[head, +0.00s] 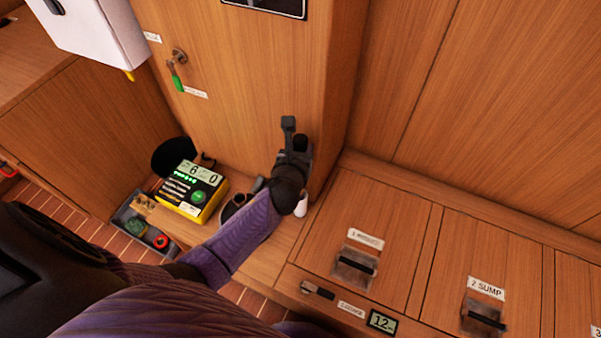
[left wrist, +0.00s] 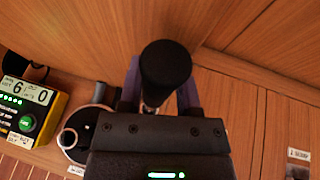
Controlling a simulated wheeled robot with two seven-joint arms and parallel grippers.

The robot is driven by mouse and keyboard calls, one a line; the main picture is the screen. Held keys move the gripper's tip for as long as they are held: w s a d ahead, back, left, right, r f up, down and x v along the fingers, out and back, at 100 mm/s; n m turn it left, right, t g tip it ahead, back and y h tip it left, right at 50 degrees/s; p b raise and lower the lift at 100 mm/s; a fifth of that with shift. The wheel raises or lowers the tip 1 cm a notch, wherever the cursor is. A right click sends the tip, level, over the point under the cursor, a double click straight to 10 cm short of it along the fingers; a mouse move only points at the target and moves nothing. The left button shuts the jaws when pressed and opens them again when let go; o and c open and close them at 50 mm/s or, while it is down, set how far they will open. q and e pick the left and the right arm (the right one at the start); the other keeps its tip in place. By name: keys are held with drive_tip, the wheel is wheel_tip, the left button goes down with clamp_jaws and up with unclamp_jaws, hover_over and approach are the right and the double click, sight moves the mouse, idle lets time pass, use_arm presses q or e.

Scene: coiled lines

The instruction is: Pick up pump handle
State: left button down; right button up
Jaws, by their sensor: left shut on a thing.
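The pump handle, a dark rod with a rounded black grip, rises between the fingers of my left gripper in the left wrist view (left wrist: 165,66). My left gripper (left wrist: 160,100) is shut on it, one finger on each side. In the head view my left gripper (head: 292,150) is beside the wooden cabinet's corner, and the black grip (head: 301,142) shows at its fingers. The handle's lower end is hidden behind the gripper body. A round pump-like fitting (left wrist: 75,135) sits on the ledge, partly covered by my wrist. My right gripper is not in view.
A yellow meter (head: 192,192) and a grey tray (head: 128,222) of small parts stand left of my arm.

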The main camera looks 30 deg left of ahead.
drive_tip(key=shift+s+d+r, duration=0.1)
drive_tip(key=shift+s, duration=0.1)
use_arm(q)
drive_tip(key=shift+s+r+p, duration=0.1)
drive_tip(key=shift+r+p, duration=0.2)
wheel_tip(320, 180, up, 12)
drive_tip(key=p, duration=0.9)
drive_tip(key=shift+s+f, duration=0.1)
drive_tip(key=shift+f, duration=0.05)
drive_tip(key=s+d+p, duration=0.1)
drive_tip(key=s, duration=1.8)
drive_tip(key=shift+s+f+p, duration=0.3)
drive_tip(key=shift+f+p, duration=0.05)
drive_tip(key=shift+p, duration=0.05)
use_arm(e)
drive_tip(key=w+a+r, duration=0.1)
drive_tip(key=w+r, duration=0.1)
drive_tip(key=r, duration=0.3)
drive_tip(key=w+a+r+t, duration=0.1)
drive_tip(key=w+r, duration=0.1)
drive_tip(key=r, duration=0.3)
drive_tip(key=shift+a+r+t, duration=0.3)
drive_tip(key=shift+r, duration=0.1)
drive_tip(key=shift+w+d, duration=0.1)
